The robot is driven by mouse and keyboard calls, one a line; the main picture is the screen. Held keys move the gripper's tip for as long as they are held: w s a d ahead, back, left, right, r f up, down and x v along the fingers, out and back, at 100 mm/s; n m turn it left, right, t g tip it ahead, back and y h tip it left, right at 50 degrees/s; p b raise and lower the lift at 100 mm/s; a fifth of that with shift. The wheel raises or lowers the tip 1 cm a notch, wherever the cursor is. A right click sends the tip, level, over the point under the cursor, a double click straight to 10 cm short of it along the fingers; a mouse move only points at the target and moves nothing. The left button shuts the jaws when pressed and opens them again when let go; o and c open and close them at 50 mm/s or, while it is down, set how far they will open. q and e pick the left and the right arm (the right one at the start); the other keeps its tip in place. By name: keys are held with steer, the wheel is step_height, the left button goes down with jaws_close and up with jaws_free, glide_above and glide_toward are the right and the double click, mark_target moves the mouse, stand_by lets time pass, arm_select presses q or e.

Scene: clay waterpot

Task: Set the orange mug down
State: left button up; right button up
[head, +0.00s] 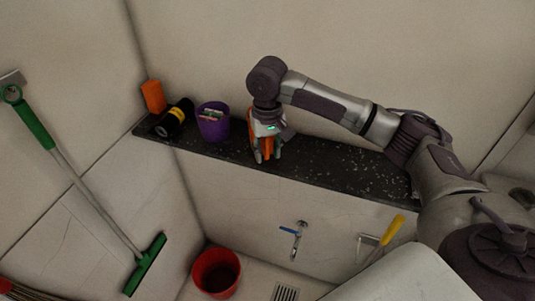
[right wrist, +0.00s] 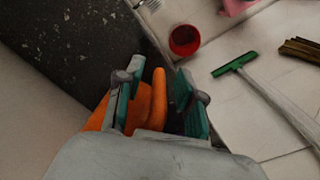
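The orange mug (head: 268,146) is at the black stone ledge (head: 330,168), mostly hidden by my right gripper (head: 265,157), which points down over it. In the right wrist view, part of the orange mug (right wrist: 158,102) stands up between the two green-padded fingers, and more of its orange body shows behind the left finger. A dark gap shows between the orange part and the right finger, so the right gripper (right wrist: 158,75) looks open around it. Whether the mug's base touches the ledge is hidden. My left gripper is not in view.
A purple pot (head: 213,124), a black-and-yellow cylinder (head: 172,119) and an orange block (head: 153,96) stand on the ledge's left end. The ledge right of the mug is clear. A red bucket (head: 217,273) and a green squeegee (head: 147,264) are below.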

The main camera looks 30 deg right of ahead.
step_height(320, 180, up, 10)
steer(key=shift+b, duration=1.1)
steer(key=shift+s+r, duration=0.1)
steer(key=shift+r, duration=0.5)
